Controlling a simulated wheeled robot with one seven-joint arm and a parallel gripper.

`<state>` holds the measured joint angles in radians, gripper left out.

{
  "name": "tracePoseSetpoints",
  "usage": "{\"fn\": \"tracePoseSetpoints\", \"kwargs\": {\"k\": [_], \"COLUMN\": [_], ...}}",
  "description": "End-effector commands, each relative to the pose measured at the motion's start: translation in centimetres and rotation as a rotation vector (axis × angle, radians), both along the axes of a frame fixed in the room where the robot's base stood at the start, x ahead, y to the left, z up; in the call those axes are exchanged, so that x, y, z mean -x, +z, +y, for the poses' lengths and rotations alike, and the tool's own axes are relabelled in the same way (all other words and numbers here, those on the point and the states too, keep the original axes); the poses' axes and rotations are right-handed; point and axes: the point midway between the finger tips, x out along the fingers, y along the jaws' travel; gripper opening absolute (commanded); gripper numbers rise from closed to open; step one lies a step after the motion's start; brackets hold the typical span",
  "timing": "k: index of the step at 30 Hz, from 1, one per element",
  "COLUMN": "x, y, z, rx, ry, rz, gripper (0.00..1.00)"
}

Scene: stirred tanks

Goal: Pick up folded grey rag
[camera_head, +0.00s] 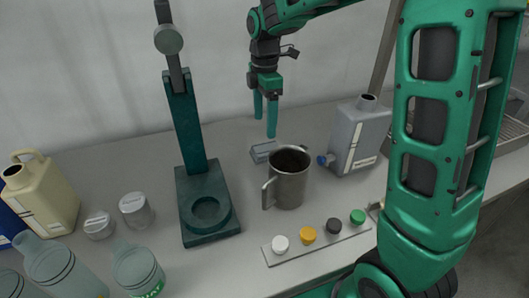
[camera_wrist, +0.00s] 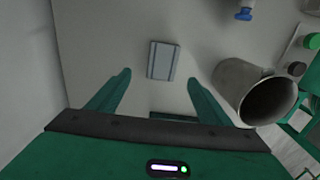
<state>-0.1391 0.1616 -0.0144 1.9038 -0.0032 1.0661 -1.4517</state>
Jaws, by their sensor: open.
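The folded grey rag (camera_head: 264,151) lies flat on the bench, just behind and left of the metal mug, which hides part of it. In the wrist view the rag (camera_wrist: 163,60) is a small grey rectangle with a lighter stripe, ahead of the fingertips and roughly between their lines. My gripper (camera_head: 265,124) hangs above the bench near the rag, fingers pointing down. In the wrist view my gripper (camera_wrist: 158,82) is open, with nothing between its fingers.
The metal mug (camera_head: 289,180) stands close beside the rag, near one finger in the wrist view. A grey jug (camera_head: 359,138) with a blue tap is to the right. A green stand (camera_head: 187,140) is left. A strip with coloured caps (camera_head: 318,245) lies in front.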

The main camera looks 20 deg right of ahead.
Motion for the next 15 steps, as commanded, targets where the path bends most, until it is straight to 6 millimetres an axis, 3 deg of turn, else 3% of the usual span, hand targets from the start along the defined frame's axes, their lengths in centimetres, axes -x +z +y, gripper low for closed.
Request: {"fn": "tracePoseSetpoints", "kwargs": {"k": [6, 15], "x": [0.1, 0.2], "y": [-3.3, -5.4], "z": [-0.1, -0.1], "rx": [0.001, 0.0], "ry": [-0.005, -0.006], "rz": [0.002, -0.001], "gripper": [0.73, 0.73]}}
